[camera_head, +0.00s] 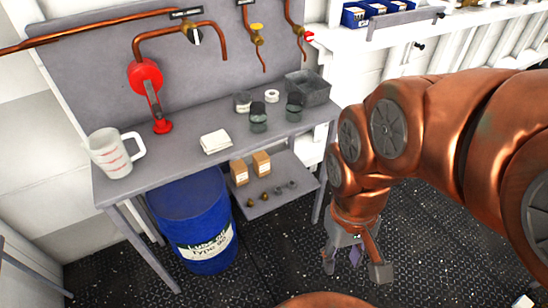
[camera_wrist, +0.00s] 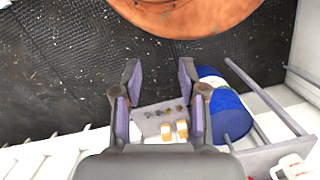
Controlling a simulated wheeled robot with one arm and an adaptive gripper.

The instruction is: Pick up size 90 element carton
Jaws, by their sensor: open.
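Two small tan cartons stand side by side on the low grey shelf under the bench. In the head view, the left carton (camera_head: 239,172) is nearer the blue drum and the right carton (camera_head: 261,163) is beside it. The wrist view shows both cartons, one (camera_wrist: 166,132) and the other (camera_wrist: 182,129), between and beyond the fingers. Their labels are too small to read, so I cannot tell which is size 90. My gripper (camera_head: 354,262) is open and empty, pointing down over the floor, right of the shelf and apart from it. Its fingers also show in the wrist view (camera_wrist: 160,82).
The low shelf (camera_head: 245,209) also holds several small brass and grey fittings. A blue drum (camera_head: 196,212) stands left of it. The bench (camera_head: 180,160) above carries a jug (camera_head: 110,155), jars, a white cloth (camera_head: 215,141) and a grey bin (camera_head: 308,90). Bench legs flank the shelf.

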